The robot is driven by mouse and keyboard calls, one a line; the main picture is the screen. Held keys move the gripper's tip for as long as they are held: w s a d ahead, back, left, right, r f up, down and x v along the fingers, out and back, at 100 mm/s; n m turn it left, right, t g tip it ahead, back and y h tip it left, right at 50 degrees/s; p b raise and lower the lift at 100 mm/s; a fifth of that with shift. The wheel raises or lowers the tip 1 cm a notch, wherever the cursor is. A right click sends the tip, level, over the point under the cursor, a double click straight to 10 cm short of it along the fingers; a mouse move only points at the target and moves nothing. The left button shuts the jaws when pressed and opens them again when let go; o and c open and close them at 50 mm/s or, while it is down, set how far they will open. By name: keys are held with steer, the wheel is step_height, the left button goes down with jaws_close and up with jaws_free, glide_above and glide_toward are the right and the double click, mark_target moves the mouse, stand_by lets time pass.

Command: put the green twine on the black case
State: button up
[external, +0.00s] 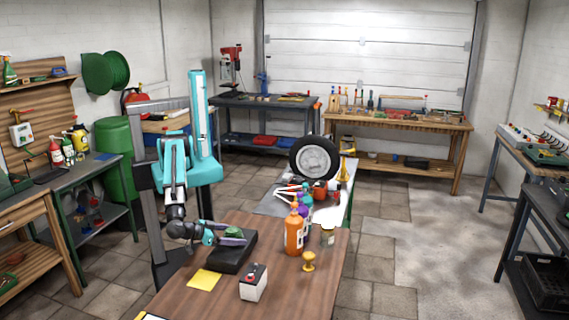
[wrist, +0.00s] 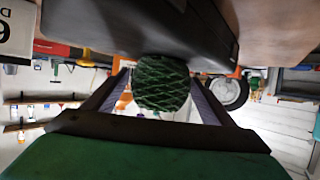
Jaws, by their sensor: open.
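The green twine (external: 232,233) is at the top of the black case (external: 229,262) on the brown table, by the end of my arm. In the wrist view, which looks upside down, the round twine (wrist: 162,83) sits between the two fingers of my gripper (wrist: 163,92), against the dark case (wrist: 140,28). My gripper (external: 218,238) is open around the twine. I cannot tell if a finger touches it. The underside of the twine is hidden in the external view.
A yellow note (external: 204,280) and a white box with a dark top (external: 253,284) lie in front of the case. An orange bottle (external: 294,232), a jar (external: 328,236) and a yellow stamp-like object (external: 308,262) stand to the right. The table's front right is clear.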

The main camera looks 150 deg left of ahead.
steer(key=shift+r, duration=0.15)
steer(key=shift+d+r, duration=0.1)
steer(key=shift+d, duration=0.5)
steer(key=b+v, duration=0.4)
steer(key=v, duration=0.7)
steer(key=shift+a, duration=0.1)
